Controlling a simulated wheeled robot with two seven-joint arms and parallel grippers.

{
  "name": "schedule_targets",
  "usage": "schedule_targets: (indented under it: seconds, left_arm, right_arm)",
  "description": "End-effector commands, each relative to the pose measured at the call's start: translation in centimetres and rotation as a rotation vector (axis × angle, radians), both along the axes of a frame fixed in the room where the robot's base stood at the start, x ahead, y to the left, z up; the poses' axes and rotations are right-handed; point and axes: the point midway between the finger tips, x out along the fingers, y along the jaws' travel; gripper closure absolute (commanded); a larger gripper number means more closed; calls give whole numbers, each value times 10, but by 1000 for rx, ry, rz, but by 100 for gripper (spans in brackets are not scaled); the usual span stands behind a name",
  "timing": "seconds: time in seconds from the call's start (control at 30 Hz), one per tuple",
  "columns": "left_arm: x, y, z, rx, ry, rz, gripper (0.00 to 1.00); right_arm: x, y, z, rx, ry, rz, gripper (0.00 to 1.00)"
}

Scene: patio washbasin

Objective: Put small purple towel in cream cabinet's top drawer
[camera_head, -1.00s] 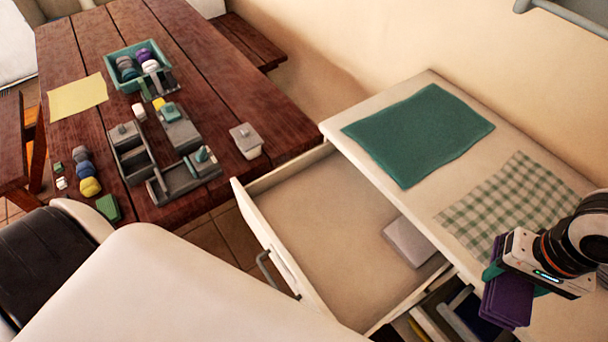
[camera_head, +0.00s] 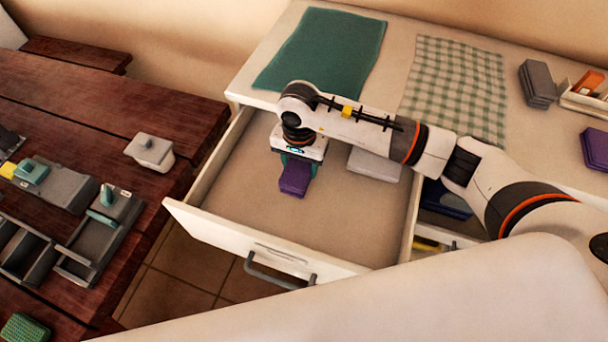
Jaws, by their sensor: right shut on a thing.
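The small purple towel (camera_head: 294,179) is folded and held in my right gripper (camera_head: 297,164), whose jaws are shut on it. Gripper and towel are over the inside of the open top drawer (camera_head: 240,191) of the cream cabinet (camera_head: 400,24). I cannot tell whether the towel touches the drawer floor. The drawer is pulled well out, with a grey handle (camera_head: 278,274) on its front. A pale flat block (camera_head: 374,163) lies in the drawer, right of the towel and partly behind my arm. My left gripper is not in view.
A teal cloth (camera_head: 322,48), a checked cloth (camera_head: 455,85), a grey folded towel (camera_head: 537,84), another purple folded towel (camera_head: 596,149) and a small box (camera_head: 585,95) lie on the cabinet top. A wooden table (camera_head: 110,115) with grey trays stands left. The drawer's left part is free.

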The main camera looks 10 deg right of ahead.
Motion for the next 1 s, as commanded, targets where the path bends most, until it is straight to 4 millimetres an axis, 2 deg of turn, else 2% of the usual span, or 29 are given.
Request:
schedule_targets:
  seconds: [0.2, 0.43, 0.83, 0.87, 0.97, 1.0]
  left_arm:
    - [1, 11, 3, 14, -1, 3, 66]
    - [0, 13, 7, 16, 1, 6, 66]
    - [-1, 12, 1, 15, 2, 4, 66]
    - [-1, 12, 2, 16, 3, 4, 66]
    - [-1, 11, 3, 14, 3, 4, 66]
    - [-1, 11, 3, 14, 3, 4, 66]
  right_arm:
    - [0, 0, -19, 2, 1, 1, 69]
    - [-1, 0, -49, 2, 2, 0, 69]
    - [0, 0, -57, 0, -1, 3, 69]
    - [0, 0, -56, 1, -1, 3, 43]
    - [0, 0, -55, 1, -1, 2, 26]
    - [0, 0, -55, 1, -1, 2, 24]
